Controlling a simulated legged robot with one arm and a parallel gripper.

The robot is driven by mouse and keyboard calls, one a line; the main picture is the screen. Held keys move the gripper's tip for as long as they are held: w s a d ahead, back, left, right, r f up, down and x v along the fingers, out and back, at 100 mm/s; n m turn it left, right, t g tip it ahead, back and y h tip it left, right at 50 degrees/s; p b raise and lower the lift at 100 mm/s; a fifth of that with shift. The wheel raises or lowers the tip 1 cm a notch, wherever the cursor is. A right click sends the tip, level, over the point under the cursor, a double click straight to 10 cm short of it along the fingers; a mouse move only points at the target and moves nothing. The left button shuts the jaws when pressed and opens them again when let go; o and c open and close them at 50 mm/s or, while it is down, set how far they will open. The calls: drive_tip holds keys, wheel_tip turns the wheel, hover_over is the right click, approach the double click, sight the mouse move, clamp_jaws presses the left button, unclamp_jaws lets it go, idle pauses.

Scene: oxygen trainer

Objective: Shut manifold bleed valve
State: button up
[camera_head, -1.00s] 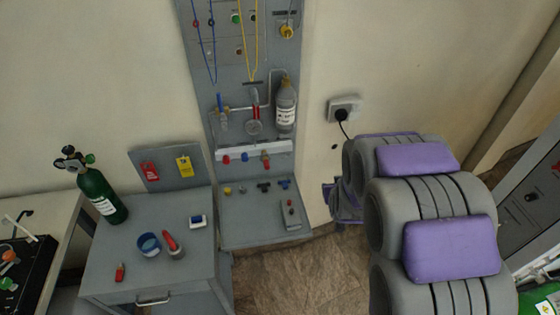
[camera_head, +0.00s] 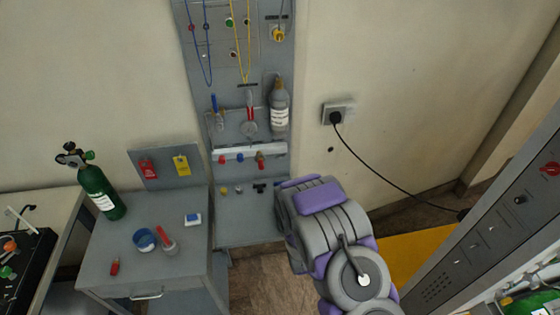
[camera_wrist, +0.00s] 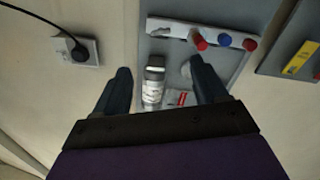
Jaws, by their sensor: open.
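A white manifold bar (camera_head: 237,152) is fixed low on the grey wall panel, with a left red knob (camera_head: 222,159), a blue knob (camera_head: 240,157) and a larger right red knob (camera_head: 261,161). I cannot tell which is the bleed valve. The wrist view is upside down and shows the bar (camera_wrist: 168,27), with the larger red knob (camera_wrist: 200,42), blue knob (camera_wrist: 224,39) and other red knob (camera_wrist: 250,45). My gripper (camera_wrist: 160,82) is open and empty. Its fingers appear either side of a grey bottle (camera_wrist: 153,88), apart from the knobs. The head view does not clearly show my fingers.
The grey bottle (camera_head: 279,108) hangs above the bar's right end. Small fittings (camera_head: 239,189) lie on the shelf below. A plugged socket (camera_head: 338,113) trails a black cable.

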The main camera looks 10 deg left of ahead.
sight(281, 157)
drive_tip(key=b+x, duration=0.2)
drive_tip(key=x, duration=1.5)
drive_tip(key=shift+a, duration=0.15)
drive_tip(key=shift+f, duration=0.1)
drive_tip(key=c, duration=1.1)
